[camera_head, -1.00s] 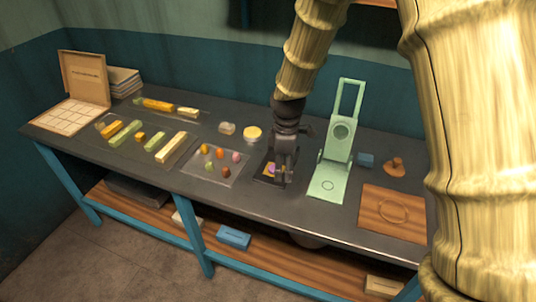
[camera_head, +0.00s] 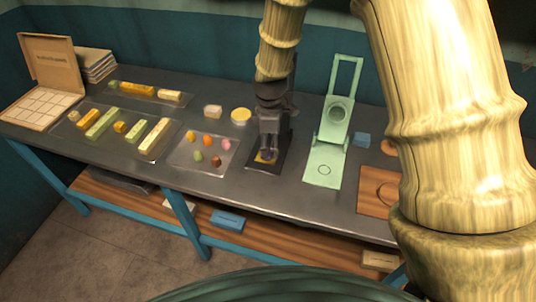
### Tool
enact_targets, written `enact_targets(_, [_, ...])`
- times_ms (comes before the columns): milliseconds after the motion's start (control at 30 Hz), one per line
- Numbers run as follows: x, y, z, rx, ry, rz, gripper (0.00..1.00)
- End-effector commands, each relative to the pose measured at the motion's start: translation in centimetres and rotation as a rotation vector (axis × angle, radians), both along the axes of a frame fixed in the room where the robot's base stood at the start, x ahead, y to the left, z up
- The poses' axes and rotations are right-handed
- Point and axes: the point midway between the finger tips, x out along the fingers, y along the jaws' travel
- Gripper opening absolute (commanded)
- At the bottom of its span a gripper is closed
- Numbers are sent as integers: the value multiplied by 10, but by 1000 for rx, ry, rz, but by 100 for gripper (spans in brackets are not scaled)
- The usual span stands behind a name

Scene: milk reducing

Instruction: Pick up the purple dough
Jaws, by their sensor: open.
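The purple dough (camera_head: 267,158) is a small piece on a yellow patch of a dark square mat (camera_head: 255,166) near the table's front edge. Only a little of it shows below my gripper (camera_head: 269,151). My gripper points down over the mat with its fingertips at the dough. It is open, and no grip on the dough shows. I cannot tell whether the fingers touch the dough.
A clear tray (camera_head: 187,163) with several coloured dough balls lies left of the mat. A green press (camera_head: 325,160) stands open on its right. A wooden board (camera_head: 375,190) lies farther right. A yellow disc (camera_head: 241,115) and several coloured bars are behind and left.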

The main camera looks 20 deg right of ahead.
Motion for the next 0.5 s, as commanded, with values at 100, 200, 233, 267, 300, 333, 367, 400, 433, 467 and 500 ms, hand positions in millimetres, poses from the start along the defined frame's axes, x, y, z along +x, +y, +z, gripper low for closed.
enact_targets(100, [11, 0, -10, 1, 11, 0, 64])
enact_targets(200, [13, -1, -15, 0, 16, 0, 64])
enact_targets(233, [14, -1, -17, 0, 16, 0, 64])
enact_targets(267, [14, -2, -19, 0, 16, 0, 64])
enact_targets(300, [13, -2, -21, 0, 15, -1, 64])
enact_targets(333, [12, -3, -23, 0, 15, -2, 64])
enact_targets(367, [11, -3, -25, 0, 14, -2, 64])
enact_targets(400, [11, -4, -27, 1, 11, -3, 64])
enact_targets(433, [10, -5, -29, 0, 10, -2, 64])
enact_targets(467, [10, -5, -31, -1, 11, -2, 64])
enact_targets(500, [10, -6, -35, 0, 12, -2, 64])
